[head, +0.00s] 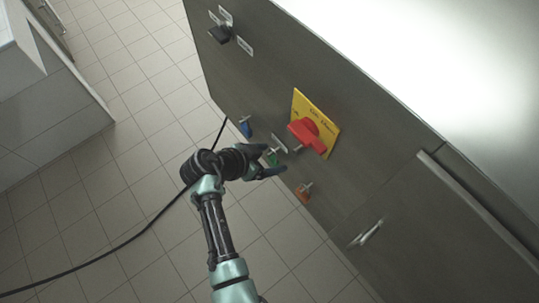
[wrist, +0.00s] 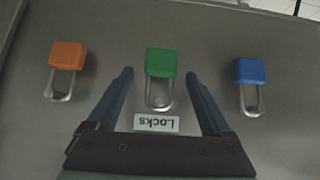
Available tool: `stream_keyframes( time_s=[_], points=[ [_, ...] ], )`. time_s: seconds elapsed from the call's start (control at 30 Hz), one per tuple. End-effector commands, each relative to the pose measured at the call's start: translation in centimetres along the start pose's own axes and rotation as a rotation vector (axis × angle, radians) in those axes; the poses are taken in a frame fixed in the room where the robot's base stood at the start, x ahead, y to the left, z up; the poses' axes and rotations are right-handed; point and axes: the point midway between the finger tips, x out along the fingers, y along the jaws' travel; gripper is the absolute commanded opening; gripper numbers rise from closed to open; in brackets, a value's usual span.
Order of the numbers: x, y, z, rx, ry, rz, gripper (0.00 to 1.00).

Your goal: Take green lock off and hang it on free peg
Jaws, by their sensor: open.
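The green lock (wrist: 161,62) hangs by its metal shackle on a peg (wrist: 160,102) beside the "Locks" label on the grey panel. It also shows in the head view (head: 271,158), partly hidden by my gripper. My gripper (head: 268,161) is open. In the wrist view its fingers (wrist: 159,75) point at the panel, one on each side of the green lock, with gaps between. An orange lock (wrist: 67,55) and a blue lock (wrist: 249,71) hang on either side of it. I cannot make out an empty peg in either view.
A red rotary handle (head: 308,134) on a yellow plate (head: 327,118) sticks out close to my gripper. A black knob (head: 220,34) is at the upper left of the panel. A metal handle (head: 370,232) is lower right. Tiled floor lies to the left, with a black cable.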

Motion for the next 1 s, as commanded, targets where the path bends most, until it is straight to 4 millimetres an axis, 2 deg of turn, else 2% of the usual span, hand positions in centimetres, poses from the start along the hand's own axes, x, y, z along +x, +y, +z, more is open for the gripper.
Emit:
stream_keyframes(
  time_s=[0.17,0.4,0.6,0.8,1.0],
  points=[
    [-2.1,-0.1,-0.1,-0.001,0.001,-0.004,0.84],
    [-7.5,-0.1,-0.1,-0.001,0.001,-0.005,0.84],
    [-11.2,-0.1,-0.1,0.0,0.001,-0.004,0.84],
    [-12.8,0.0,0.0,0.0,0.001,-0.002,0.84],
    [-12.9,0.0,0.0,0.0,0.001,-0.001,0.84]
  ],
)
